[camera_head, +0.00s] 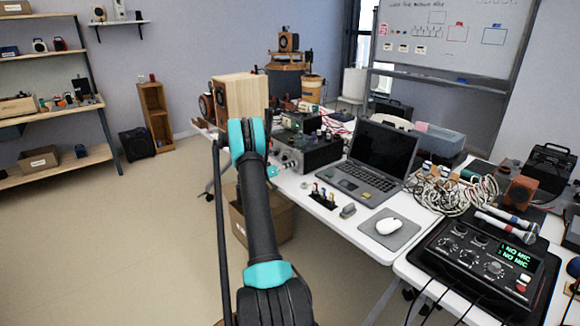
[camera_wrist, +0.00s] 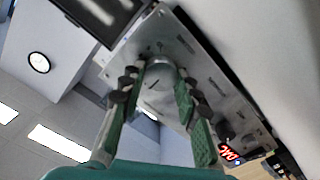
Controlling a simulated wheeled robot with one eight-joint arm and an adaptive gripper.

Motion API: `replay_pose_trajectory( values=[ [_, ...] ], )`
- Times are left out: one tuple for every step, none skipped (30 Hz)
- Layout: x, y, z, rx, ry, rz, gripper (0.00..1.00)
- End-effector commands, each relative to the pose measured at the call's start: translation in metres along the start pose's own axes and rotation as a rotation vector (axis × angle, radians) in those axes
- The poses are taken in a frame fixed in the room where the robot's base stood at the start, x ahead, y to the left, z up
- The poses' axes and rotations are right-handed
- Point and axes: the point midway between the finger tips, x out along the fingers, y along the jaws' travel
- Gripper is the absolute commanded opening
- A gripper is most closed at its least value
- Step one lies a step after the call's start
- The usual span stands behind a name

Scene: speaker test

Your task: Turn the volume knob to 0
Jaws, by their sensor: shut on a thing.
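The volume knob (camera_wrist: 158,74) is a large round silver knob on the metal front panel (camera_wrist: 205,75) of an amplifier. My gripper (camera_wrist: 161,82) has its two green fingers on either side of the knob, closed on it. A short dark mark shows on the knob's face, but I cannot read the setting it points to. In the head view the amplifier (camera_head: 312,153) is a dark box with a silver front on the table. My arm covers much of the view there, and the knob and most of my gripper are hidden.
A red lit display (camera_wrist: 232,156) is on the panel. A laptop (camera_head: 378,160), a mouse (camera_head: 389,225) and a wooden speaker (camera_head: 240,98) share the white table (camera_head: 343,228). A black mixer (camera_head: 485,255) stands at right. A cardboard box (camera_head: 268,225) is below. Open floor lies left.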

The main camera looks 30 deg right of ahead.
Motion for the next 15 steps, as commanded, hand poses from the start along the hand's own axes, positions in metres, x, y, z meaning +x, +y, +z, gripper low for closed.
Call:
replay_pose_trajectory(
  values=[
    [-0.0006, -0.0007, -0.0002, -0.044, 0.000, -0.001, 0.02],
    [-0.0006, -0.0008, -0.0002, -0.072, 0.000, -0.001, 0.02],
    [-0.0006, -0.0009, -0.0002, -0.111, 0.000, -0.001, 0.02],
    [-0.0007, -0.0011, -0.0002, -0.139, 0.000, -0.001, 0.02],
    [-0.0007, -0.0012, -0.0002, -0.168, 0.000, -0.001, 0.02],
    [-0.0007, -0.0014, -0.0002, -0.206, 0.000, -0.001, 0.02],
    [-0.0007, -0.0015, -0.0002, -0.234, 0.001, -0.001, 0.02],
    [-0.0007, -0.0016, -0.0002, -0.263, 0.001, -0.001, 0.02],
    [-0.0008, -0.0018, -0.0001, -0.301, 0.001, -0.001, 0.02],
    [-0.0008, -0.0019, -0.0001, -0.329, 0.001, -0.001, 0.02],
    [-0.0008, -0.0020, -0.0001, -0.358, 0.001, -0.001, 0.02],
    [-0.0008, -0.0022, 0.0000, -0.396, 0.001, -0.001, 0.02],
    [-0.0008, -0.0023, 0.0000, -0.424, 0.001, -0.001, 0.02],
    [-0.0008, -0.0024, 0.0001, -0.453, 0.001, -0.001, 0.02],
    [-0.0008, -0.0026, 0.0001, -0.491, 0.001, -0.001, 0.02]
  ],
)
